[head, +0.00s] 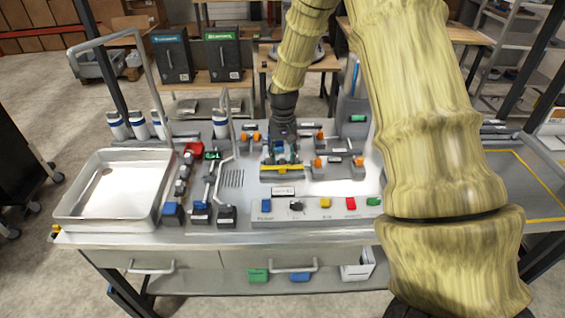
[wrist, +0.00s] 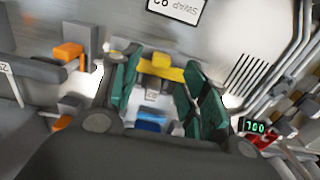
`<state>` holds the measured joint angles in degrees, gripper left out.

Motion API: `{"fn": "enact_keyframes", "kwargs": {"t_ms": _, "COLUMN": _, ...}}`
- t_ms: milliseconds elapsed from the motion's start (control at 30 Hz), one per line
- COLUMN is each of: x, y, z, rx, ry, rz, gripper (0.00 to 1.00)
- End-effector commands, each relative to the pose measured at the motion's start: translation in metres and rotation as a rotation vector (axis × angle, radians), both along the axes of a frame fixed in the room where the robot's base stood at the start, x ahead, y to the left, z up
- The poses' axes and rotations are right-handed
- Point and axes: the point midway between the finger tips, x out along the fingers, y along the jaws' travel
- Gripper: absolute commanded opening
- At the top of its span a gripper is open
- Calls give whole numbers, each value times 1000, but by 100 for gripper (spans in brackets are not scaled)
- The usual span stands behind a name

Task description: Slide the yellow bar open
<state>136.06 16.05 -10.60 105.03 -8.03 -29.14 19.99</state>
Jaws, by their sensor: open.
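The yellow bar (head: 281,168) lies across a grey fixture in the middle of the workbench in the head view. In the wrist view the yellow bar (wrist: 172,73) runs between my two green fingertips, with a raised yellow block at its middle. My gripper (head: 281,156) points down just behind the bar and is open. In the wrist view my gripper (wrist: 160,77) has a finger to each side of the bar's middle, with a gap between them. Whether a finger touches the bar is not clear. A blue part (wrist: 150,121) shows below the bar, partly hidden by the gripper body.
Orange-knobbed fixtures (head: 317,163) stand close to the right of the bar. A row of coloured blocks (head: 325,202) lies in front. A metal sink (head: 110,187) is at the left, with valves (head: 182,187) beside it. A curved rail (wrist: 285,72) passes near the gripper.

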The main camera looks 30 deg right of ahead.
Motion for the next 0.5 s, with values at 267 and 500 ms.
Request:
{"fn": "enact_keyframes", "kwargs": {"t_ms": 267, "x": 0, "y": 2, "z": -29, "rx": 0, "ry": 1, "rz": 4, "gripper": 45}}
{"fn": "enact_keyframes", "kwargs": {"t_ms": 500, "x": 1, "y": 2, "z": -43, "rx": -1, "ry": 1, "rz": 4, "gripper": 45}}
